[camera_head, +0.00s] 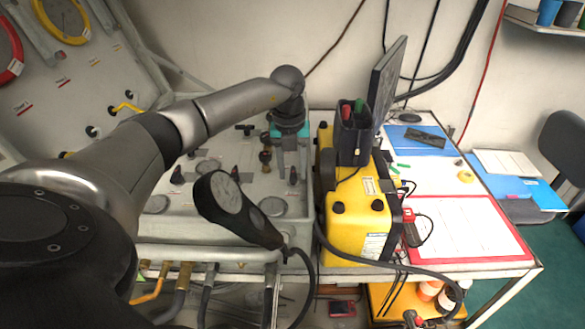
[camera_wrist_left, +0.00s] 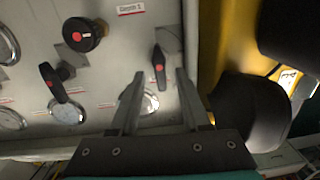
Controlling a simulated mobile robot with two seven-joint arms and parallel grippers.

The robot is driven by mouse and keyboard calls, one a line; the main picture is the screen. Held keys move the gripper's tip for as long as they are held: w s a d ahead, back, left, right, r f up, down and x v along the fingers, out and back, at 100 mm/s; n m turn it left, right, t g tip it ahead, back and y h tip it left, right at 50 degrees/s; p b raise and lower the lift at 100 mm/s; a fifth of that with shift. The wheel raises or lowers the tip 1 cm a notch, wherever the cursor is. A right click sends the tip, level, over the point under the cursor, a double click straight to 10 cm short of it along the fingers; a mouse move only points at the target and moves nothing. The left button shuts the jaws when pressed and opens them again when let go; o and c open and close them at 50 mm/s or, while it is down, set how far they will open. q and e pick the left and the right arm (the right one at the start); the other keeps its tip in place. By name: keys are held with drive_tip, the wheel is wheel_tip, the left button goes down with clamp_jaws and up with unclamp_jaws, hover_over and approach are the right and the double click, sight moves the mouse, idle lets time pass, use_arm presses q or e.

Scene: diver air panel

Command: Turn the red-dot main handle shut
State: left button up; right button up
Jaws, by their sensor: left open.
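The air panel (camera_head: 225,165) is a pale board with gauges, knobs and levers. In the left wrist view, a black lever handle with a red dot (camera_wrist_left: 159,68) stands near the panel's right edge. It also shows in the head view (camera_head: 293,176), below my left gripper (camera_head: 290,150). In the wrist view, my left gripper (camera_wrist_left: 160,88) is open, and the handle appears in the gap between its fingers. I cannot tell whether they touch it. Another red-dot lever (camera_wrist_left: 60,82) and a round red-dot knob (camera_wrist_left: 85,36) are to the left. My right gripper is out of view.
A yellow case (camera_head: 353,220) stands close to the panel's right side, with a black holder (camera_head: 353,135) on it. A metal pipe (camera_head: 200,255) runs along the front edge.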

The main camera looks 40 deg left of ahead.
use_arm(q)
clamp_jaws()
idle(0.5)
drive_tip(key=m, duration=0.4)
drive_tip(key=shift+a+r+m, duration=0.1)
drive_tip(key=shift+a+m, duration=0.15)
drive_tip(key=shift+m, duration=0.05)
drive_tip(key=m, duration=0.4)
drive_tip(key=shift+a+m, duration=0.25)
drive_tip(key=shift+m, duration=0.05)
drive_tip(key=m, duration=0.4)
drive_tip(key=shift+w+a+g, duration=0.1)
drive_tip(key=shift+a+g, duration=0.1)
drive_tip(key=shift+g, duration=0.1)
drive_tip(key=shift+w+a+m, duration=0.1)
drive_tip(key=shift+m, duration=1.1)
drive_tip(key=shift+w+a+m, duration=0.1)
drive_tip(key=shift+m, duration=1.1)
